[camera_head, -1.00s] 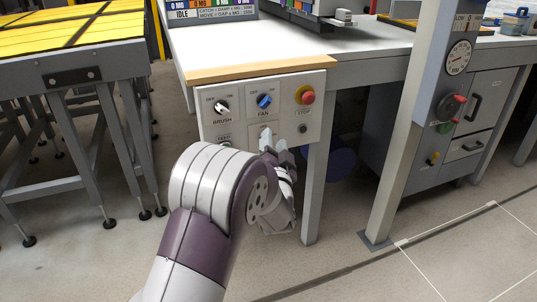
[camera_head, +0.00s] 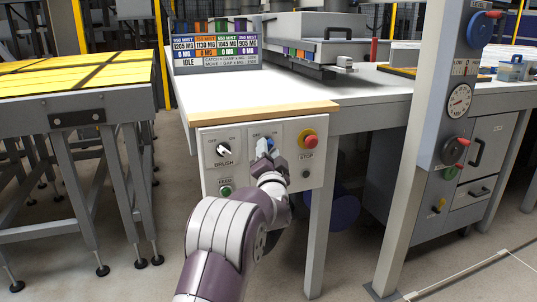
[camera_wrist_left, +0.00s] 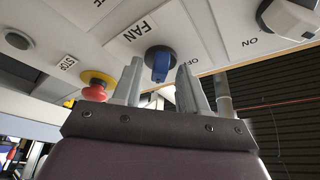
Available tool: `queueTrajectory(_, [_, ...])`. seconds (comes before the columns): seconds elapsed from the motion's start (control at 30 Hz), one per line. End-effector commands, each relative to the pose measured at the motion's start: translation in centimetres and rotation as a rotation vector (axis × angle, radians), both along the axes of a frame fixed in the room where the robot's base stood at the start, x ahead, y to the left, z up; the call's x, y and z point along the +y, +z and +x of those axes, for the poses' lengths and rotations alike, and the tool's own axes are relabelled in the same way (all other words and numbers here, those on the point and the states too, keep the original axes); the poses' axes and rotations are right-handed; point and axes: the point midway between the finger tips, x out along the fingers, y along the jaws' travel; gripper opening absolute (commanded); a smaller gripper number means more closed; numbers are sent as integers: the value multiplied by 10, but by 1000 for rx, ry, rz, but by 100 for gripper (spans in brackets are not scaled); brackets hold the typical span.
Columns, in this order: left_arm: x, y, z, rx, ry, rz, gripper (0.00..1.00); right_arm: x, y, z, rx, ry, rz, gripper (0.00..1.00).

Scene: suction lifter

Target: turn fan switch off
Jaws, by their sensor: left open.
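The fan switch (camera_head: 270,142) is a blue rotary knob on a white panel, mostly hidden behind my left gripper in the head view. In the left wrist view the blue knob (camera_wrist_left: 160,62), beside its FAN label, shows between the two fingertips, with gaps at both sides. My left gripper (camera_head: 264,149) is open in front of the knob, and its fingers also show in the left wrist view (camera_wrist_left: 160,76). Whether they reach past the knob's face I cannot tell. The knob's exact setting is unclear. My right gripper is out of view.
The panel (camera_head: 211,174) also carries a black-and-white BRUSH knob (camera_head: 223,150), a red STOP button (camera_head: 309,141) close by on the right, and a green FEED button (camera_head: 226,191). A wooden edge strip (camera_head: 265,113) runs above. A grey post (camera_head: 407,200) stands to the right.

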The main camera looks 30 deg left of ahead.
Motion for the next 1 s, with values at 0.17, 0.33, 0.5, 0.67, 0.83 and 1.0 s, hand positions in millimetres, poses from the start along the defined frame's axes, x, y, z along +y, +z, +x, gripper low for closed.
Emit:
queueTrajectory(0.17, [0, 0, 0, 0, 0, 0, 13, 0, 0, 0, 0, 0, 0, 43])
queueTrajectory(0.33, [0, 0, 0, 0, 0, 0, 0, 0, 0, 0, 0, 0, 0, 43])
queueTrajectory(0.5, [0, -1, 0, -10, 0, -9, 0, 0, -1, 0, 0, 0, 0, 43])
queueTrajectory(0.67, [-1, -3, 0, -51, -1, -45, 0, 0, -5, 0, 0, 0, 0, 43])
queueTrajectory(0.83, [-1, -5, 1, -137, 1, -120, 0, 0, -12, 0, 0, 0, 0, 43])
queueTrajectory(1.0, [-2, -6, 2, -255, 0, -220, 0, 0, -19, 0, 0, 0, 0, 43])
